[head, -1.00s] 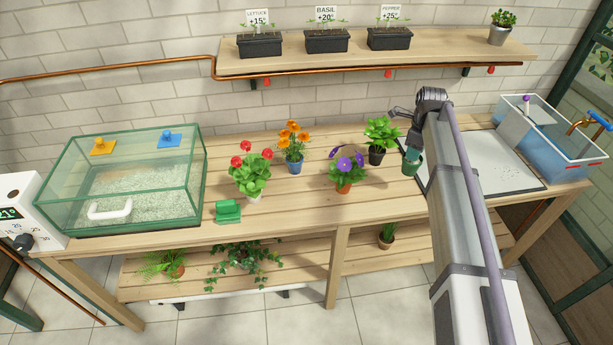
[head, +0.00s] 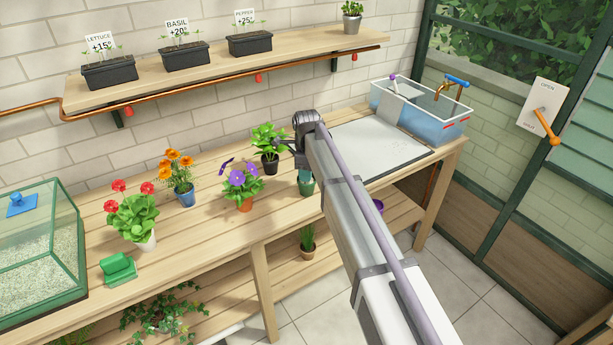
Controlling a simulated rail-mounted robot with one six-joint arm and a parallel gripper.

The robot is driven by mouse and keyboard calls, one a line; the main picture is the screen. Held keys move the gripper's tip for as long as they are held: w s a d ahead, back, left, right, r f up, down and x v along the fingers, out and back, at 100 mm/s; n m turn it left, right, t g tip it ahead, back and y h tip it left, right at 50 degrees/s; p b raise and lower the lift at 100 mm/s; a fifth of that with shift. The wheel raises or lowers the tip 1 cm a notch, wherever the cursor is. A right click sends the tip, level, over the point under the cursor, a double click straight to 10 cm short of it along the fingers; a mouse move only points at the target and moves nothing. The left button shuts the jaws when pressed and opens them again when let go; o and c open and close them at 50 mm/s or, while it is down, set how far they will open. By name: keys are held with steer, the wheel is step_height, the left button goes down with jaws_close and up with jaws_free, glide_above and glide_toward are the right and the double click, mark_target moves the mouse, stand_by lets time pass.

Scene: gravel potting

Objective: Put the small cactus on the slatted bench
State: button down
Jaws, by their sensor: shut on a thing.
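The slatted bench (head: 210,220) is a long table of pale wooden planks with a lower shelf. My gripper (head: 286,144) shows as a dark shape at the end of my arm, above the right part of the bench, beside a leafy green plant in a black pot (head: 269,162). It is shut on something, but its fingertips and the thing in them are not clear. A dark green cup-like object (head: 306,184) shows just below my wrist, partly behind my arm; I cannot tell whether it is held or stands on the bench. I cannot make out a cactus.
Red (head: 133,216), orange (head: 180,180) and purple (head: 241,182) flowers stand in pots left of my gripper. A green block-like object (head: 118,268) lies in front. A glass gravel box (head: 40,250) is at left. A pale board (head: 375,148) and water basin (head: 425,112) are at right.

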steer(key=shift+f, duration=0.25)
steer(key=c, duration=0.8)
jaws_free()
steer(key=shift+r, duration=0.1)
step_height(320, 180, up, 12)
steer(key=p, duration=1.2)
steer(key=shift+r, duration=0.2)
